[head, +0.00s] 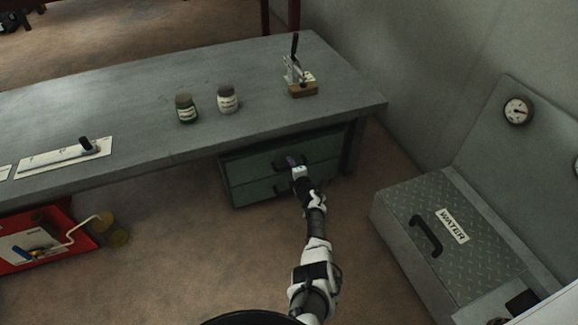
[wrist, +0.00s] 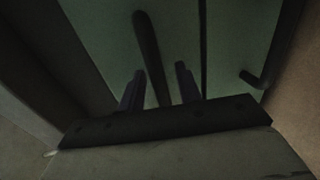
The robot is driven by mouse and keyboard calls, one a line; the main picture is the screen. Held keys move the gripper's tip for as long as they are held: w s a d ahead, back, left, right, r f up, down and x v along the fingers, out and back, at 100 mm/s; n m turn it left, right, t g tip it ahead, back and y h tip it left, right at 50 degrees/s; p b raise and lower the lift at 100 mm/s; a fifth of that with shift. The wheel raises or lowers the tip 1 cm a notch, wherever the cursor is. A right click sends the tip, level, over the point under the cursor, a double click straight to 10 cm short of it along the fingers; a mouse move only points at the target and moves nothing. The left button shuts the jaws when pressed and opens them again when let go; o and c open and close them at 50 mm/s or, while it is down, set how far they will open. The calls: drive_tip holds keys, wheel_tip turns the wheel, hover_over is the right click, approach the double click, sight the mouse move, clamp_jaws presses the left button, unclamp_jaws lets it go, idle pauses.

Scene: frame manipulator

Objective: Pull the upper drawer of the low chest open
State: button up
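The low green chest (head: 240,178) stands under the grey workbench, with two drawers one above the other. The upper drawer (head: 243,164) looks flush with the chest front. Its dark bar handle shows in the wrist view (wrist: 149,45). My gripper (head: 296,163) is at the upper drawer's front and partly hides the handle in the head view. In the wrist view my gripper (wrist: 159,69) is open, its two dark fingers on either side of the handle, with gaps visible. The lower drawer's handle (head: 282,188) is below; part of a dark handle also shows at right in the wrist view (wrist: 254,80).
The workbench (head: 130,110) overhangs the chest. A grey box marked WATER (head: 450,260) stands at right, and a red case (head: 40,240) at left. Jars (head: 228,100) and a clamp (head: 299,82) are on the bench. Floor in front of the chest is clear.

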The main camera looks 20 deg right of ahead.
clamp_jaws()
drive_tip(key=shift+s, duration=0.2)
